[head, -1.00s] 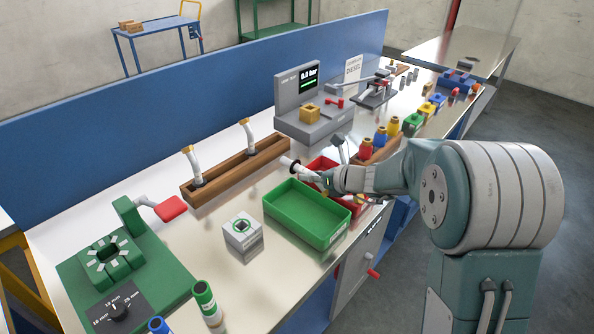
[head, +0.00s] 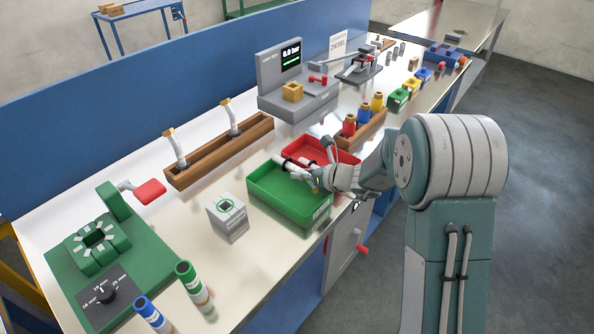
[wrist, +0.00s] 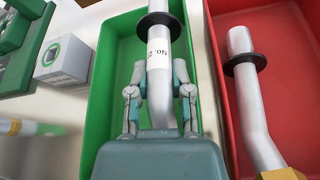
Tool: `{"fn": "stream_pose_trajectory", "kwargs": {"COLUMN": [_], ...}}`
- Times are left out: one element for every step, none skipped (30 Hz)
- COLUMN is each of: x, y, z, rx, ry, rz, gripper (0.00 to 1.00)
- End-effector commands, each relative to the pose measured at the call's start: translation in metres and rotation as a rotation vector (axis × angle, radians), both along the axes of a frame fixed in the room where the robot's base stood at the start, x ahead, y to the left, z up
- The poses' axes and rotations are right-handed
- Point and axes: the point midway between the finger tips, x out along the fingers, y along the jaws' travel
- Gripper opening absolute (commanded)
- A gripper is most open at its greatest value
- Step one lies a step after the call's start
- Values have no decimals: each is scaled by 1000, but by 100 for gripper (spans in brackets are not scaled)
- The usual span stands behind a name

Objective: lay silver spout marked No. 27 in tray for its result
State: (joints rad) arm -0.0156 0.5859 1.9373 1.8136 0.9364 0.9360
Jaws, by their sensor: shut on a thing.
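My gripper (head: 318,180) is shut on a silver spout (head: 290,167) with a black collar. In the wrist view my fingers (wrist: 158,88) close on its shaft, below a white label that reads "No. 2"; any further digit is out of sight. The spout lies lengthwise over the green tray (head: 288,209), which also shows in the wrist view (wrist: 107,75). I cannot tell whether it touches the tray floor. The red tray (head: 346,156) stands behind it and holds another silver spout (wrist: 251,105) with a black collar and a yellow nut.
A wooden rack (head: 215,157) with two upright spouts stands at the left. A white box (head: 228,218) is left of the green tray. A grey test unit (head: 300,96) stands behind. A green fixture (head: 95,245) and green and blue cylinders are at front left.

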Motion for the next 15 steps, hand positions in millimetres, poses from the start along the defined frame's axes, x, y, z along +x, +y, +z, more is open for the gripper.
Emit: {"fn": "stream_pose_trajectory", "kwargs": {"x": [0, 0, 0, 0, 0, 0, 0, 0, 0, 0, 0, 0, 0, 0, 0], "y": [2, 3, 4, 4, 5, 5, 6, 6, 6, 6, 5, 5, 4, 4, 4], "z": [0, 0, 0, 0, 0, 0, 0, -1, -1, -1, 0, 0, 0, 0, 0], "rx": [-1, -2, -4, -4, -4, -4, -5, -5, -5, -5, -5, -3, -3, -3, -3], "ry": [0, 0, -1, -1, -1, -1, 0, 0, 0, 0, 0, 0, 0, 0, 0], "rz": [1, 1, 2, 2, 2, 2, 2, 2, 2, 2, 2, 2, 2, 2, 2], "gripper": [0, 0, 0, 0, 32, 50, 63, 68, 68, 68, 68, 68, 68, 68, 68]}}
